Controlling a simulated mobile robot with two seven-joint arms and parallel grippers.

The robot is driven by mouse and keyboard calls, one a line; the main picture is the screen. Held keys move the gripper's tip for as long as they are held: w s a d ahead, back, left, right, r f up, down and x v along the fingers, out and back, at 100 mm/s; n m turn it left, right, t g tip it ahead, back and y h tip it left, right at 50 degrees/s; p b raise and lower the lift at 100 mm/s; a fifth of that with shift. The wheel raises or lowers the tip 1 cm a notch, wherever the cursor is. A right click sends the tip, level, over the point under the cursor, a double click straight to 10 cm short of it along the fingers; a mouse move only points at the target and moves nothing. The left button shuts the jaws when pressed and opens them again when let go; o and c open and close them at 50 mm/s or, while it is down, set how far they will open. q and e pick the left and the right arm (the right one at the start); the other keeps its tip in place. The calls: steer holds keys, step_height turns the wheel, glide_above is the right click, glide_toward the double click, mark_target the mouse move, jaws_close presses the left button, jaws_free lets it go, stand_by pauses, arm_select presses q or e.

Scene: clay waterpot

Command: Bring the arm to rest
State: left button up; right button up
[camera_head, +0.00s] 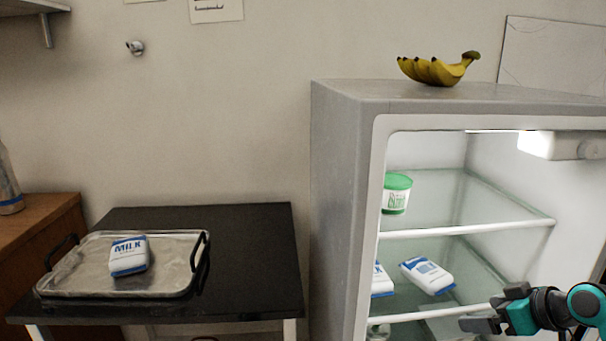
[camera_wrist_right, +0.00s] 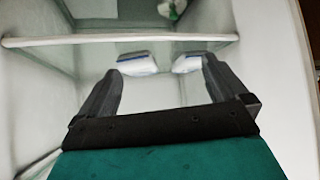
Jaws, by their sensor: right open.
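My right gripper (camera_head: 480,318) is at the lower right of the head view, in front of the open fridge (camera_head: 340,200). In the right wrist view its two fingers (camera_wrist_right: 162,72) are spread apart with nothing between them. Past the fingertips, two white-and-blue packs lie inside the fridge, one at the left (camera_wrist_right: 138,63) and one at the right (camera_wrist_right: 187,63). My left gripper is not in view.
A milk pack (camera_head: 129,255) lies on a metal tray (camera_head: 180,280) on the black table (camera_head: 250,240). The fridge shelves hold a green-lidded tub (camera_head: 396,193) and white-blue packs (camera_head: 427,276). Bananas (camera_head: 438,70) lie on the fridge top. A wooden cabinet (camera_head: 40,215) stands at left.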

steer(key=s+a+f+m+p, duration=0.1)
steer(key=s+a+f+p, duration=0.4)
steer(key=s+a+f, duration=0.3)
arm_select(q)
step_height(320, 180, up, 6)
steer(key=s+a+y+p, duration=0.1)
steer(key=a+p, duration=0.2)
steer(key=p, duration=0.1)
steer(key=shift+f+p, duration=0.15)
steer(key=shift+p, duration=0.25)
arm_select(e)
steer(key=s+a+m+t+h, duration=0.1)
steer(key=s+a+t+h, duration=0.1)
steer(key=s+a, duration=0.9)
steer(key=s+r, duration=0.1)
steer(key=s, duration=0.2)
steer(key=shift+m, duration=0.4)
